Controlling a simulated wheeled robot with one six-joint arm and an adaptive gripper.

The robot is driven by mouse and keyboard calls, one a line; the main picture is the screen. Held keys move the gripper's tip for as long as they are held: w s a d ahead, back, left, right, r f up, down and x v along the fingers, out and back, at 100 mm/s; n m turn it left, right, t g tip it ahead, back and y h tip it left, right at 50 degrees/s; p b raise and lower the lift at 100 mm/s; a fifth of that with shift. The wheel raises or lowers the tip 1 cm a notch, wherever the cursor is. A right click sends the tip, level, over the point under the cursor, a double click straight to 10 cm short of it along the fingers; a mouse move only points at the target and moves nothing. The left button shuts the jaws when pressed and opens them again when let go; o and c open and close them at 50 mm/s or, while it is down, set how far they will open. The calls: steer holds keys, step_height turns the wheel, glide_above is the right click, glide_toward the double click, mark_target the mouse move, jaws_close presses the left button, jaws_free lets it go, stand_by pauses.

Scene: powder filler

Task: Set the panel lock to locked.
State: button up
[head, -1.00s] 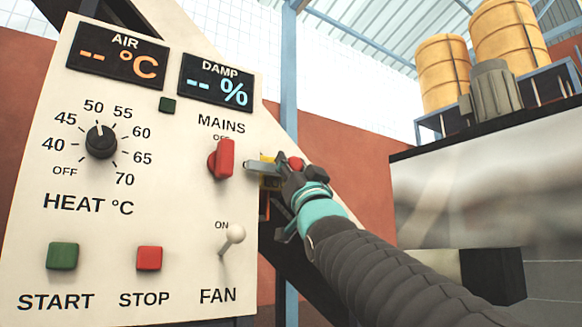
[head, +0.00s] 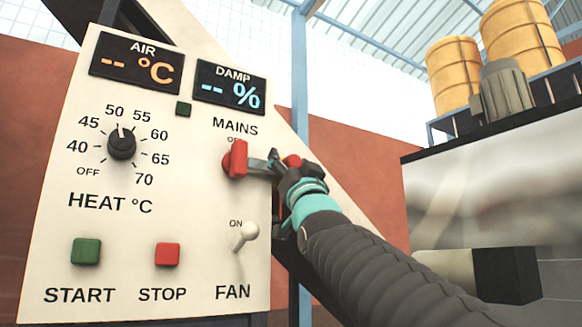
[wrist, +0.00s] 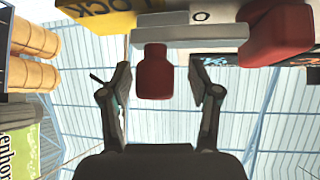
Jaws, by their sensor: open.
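In the wrist view a yellow block with part of the word LOCK (wrist: 98,14) is at the top edge. A red handle (wrist: 154,72) hangs below a pale bar near it, between my gripper's (wrist: 160,93) two spread fingers, with a gap on each side. In the head view my gripper (head: 268,166) is at the right edge of the cream panel (head: 185,225), its fingertip overlapping the red MAINS switch (head: 236,159). I cannot tell whether they touch. A red piece (head: 291,160) shows at the gripper. The lock's setting is not readable.
The panel also carries a HEAT dial (head: 121,144), a green START button (head: 86,251), a red STOP button (head: 167,254) and a white FAN toggle (head: 246,235). Yellow drums (head: 454,72) and a grey motor (head: 503,90) stand at the right.

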steer(key=v, duration=1.2)
steer(key=shift+w, duration=0.1)
stand_by(0.4)
steer(key=w+a+f+g+h, duration=0.1)
steer(key=w+f+g+h, duration=0.35)
steer(key=f, duration=0.75)
step_height(320, 180, down, 17)
steer(key=d+g, duration=0.2)
steer(key=g, duration=0.4)
steer(key=s+d+f+g+h, duration=0.2)
steer(key=s+d+f+g, duration=0.2)
steer(key=s+f, duration=0.7)
steer(key=s+d+f+m+g+h, duration=0.1)
steer(key=s+d+f+g, duration=0.4)
steer(key=s+f, duration=0.7)
steer(key=shift+s+d+f+h, duration=0.35)
steer(key=shift+d+f, duration=0.7)
steer(key=shift+f, duration=1.4)
